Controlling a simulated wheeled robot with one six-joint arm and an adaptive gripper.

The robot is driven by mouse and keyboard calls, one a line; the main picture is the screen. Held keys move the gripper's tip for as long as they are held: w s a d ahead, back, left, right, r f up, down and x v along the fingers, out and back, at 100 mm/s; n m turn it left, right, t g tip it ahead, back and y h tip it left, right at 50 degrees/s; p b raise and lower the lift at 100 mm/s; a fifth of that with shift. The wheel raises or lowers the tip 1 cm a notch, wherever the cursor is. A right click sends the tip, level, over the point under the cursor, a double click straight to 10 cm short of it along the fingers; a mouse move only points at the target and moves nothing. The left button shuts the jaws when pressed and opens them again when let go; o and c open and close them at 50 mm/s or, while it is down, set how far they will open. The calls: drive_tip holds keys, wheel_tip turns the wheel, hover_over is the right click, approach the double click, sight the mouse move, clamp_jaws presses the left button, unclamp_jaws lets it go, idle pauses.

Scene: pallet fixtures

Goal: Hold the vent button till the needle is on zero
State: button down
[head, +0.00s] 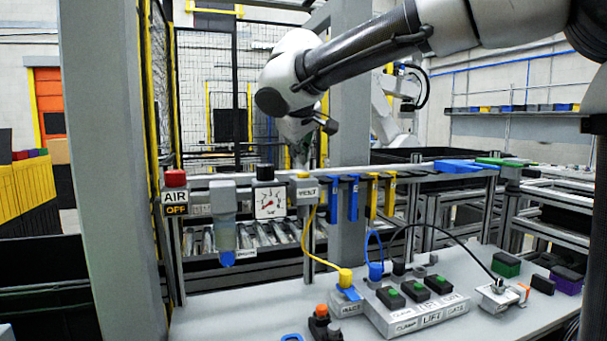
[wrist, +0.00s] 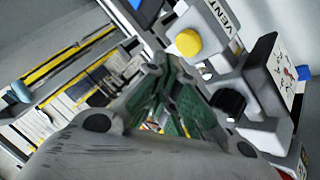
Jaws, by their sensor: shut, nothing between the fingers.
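The yellow vent button (head: 303,175) sits on top of a block marked VENT on the fixture rail. In the wrist view the round yellow button (wrist: 187,42) is just beyond and right of my fingertips. The pressure gauge (head: 270,203) is left of the button, with a white face and red marks. Its face (wrist: 284,68) is seen at a steep slant in the wrist view. I cannot read the needle against zero in either view. My gripper (head: 300,161) is shut and empty, pointing down above the vent button. Its fingertips (wrist: 157,65) appear apart from the button.
A red knob (head: 176,178) sits above an AIR OFF sign (head: 176,204) at left. A clear filter bowl (head: 225,237) hangs beside the gauge. Blue and yellow clips (head: 352,198) hang right of the button.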

drive_tip(key=shift+r, duration=2.3)
drive_tip(key=shift+d, duration=0.1)
drive_tip(key=s+d+f+m+g, duration=0.1)
drive_tip(key=s+d+f, duration=0.2)
drive_tip(key=d, duration=0.4)
drive_tip(key=s+d+f+m+g, duration=0.1)
drive_tip(key=s+d+f, duration=0.25)
drive_tip(key=d, duration=0.35)
drive_tip(key=s+d+f+m+g, duration=0.15)
drive_tip(key=s+d, duration=0.25)
drive_tip(key=d, duration=0.4)
drive_tip(key=s+d+f+m, duration=0.2)
drive_tip(key=s+d+f, duration=0.2)
drive_tip(key=s+f, duration=0.3)
drive_tip(key=s+d+f+m+g, duration=0.1)
drive_tip(key=s+d+f, duration=0.3)
drive_tip(key=s+f, duration=0.4)
drive_tip(key=s+m, duration=0.1)
drive_tip(key=s, duration=0.2)
drive_tip(key=shift+s+d+y, duration=0.25)
drive_tip(key=shift+s+y, duration=0.15)
drive_tip(key=shift+r+m+g, duration=0.1)
drive_tip(key=shift+m+g, duration=0.15)
